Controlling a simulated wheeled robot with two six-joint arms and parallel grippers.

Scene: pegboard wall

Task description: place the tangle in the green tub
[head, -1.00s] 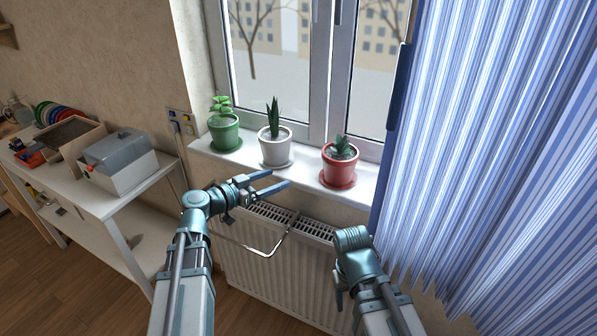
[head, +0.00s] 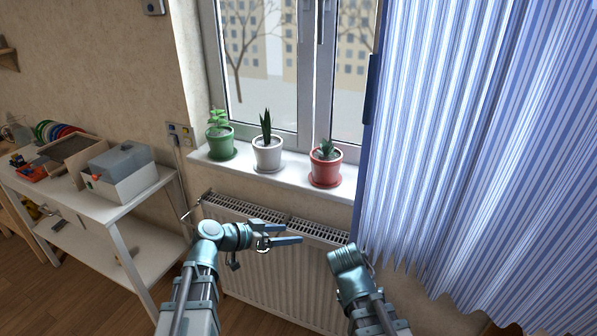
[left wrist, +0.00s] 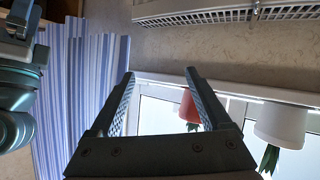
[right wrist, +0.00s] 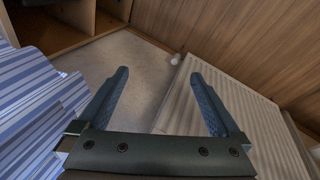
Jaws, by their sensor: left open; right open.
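I make out no tangle and no tub that is surely the green one in any view. A green pot (head: 221,146) with a leafy plant stands at the left end of the windowsill. My left gripper (head: 293,233) is open and empty in front of the radiator, below the sill; its spread fingers also show in the left wrist view (left wrist: 160,73). My right gripper is open and empty in the right wrist view (right wrist: 158,73), with the radiator and floor beyond it. In the head view its fingers are mostly hidden behind my right arm.
A white pot (head: 267,157) and a red pot (head: 326,170) share the sill. The radiator (head: 262,268) is below. A blue striped curtain (head: 470,140) hangs at right. At left, a white side table (head: 128,200) holds a lidded box (head: 120,173), a tray and coloured items.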

